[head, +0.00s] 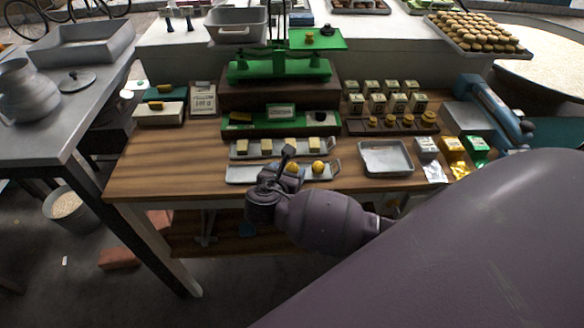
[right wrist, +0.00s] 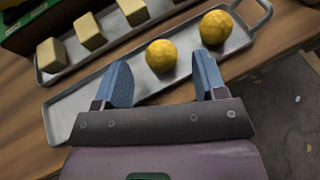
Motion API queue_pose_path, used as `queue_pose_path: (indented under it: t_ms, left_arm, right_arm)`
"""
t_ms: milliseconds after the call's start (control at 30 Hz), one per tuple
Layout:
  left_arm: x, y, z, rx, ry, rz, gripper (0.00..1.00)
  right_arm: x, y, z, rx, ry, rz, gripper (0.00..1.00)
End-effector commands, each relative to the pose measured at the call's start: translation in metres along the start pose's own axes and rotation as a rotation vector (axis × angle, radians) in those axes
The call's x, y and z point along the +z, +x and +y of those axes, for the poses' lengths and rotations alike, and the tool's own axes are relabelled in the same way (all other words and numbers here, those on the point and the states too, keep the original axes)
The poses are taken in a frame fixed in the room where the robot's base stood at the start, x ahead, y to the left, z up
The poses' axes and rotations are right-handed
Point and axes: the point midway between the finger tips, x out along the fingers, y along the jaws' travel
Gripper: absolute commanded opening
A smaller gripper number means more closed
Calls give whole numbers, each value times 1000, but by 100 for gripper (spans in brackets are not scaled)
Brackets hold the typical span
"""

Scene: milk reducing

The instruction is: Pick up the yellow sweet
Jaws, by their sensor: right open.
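Two round yellow sweets lie on a narrow metal tray (right wrist: 75,112). One yellow sweet (right wrist: 161,56) is in the middle of the right wrist view, and the other yellow sweet (right wrist: 215,27) is nearer the tray's handle. In the head view the right-hand sweet (head: 318,167) shows clearly, while the other is partly hidden by my gripper. My right gripper (right wrist: 161,68) is open and empty above the tray. Its blue fingertips are either side of the middle sweet; I cannot tell whether they touch it. My left gripper is not in view.
A second tray (head: 240,154) with pale yellow blocks lies just behind. An empty square tray (head: 386,158) is to the right. A green balance scale (head: 280,68) stands at the back. Wrapped small boxes (head: 452,146) sit at the table's right.

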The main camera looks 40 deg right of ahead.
Motion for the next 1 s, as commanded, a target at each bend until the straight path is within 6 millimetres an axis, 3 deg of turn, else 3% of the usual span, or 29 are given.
queue_pose_path:
  t_ms: [200,500,833,1000]
  left_arm:
    - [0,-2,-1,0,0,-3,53]
    - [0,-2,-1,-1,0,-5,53]
    - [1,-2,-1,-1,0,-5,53]
    - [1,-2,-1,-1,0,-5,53]
  right_arm:
    - [2,26,0,0,-1,-1,65]
    - [2,30,0,0,0,0,65]
    - [1,30,0,0,0,0,16]
    - [1,30,0,0,0,0,15]
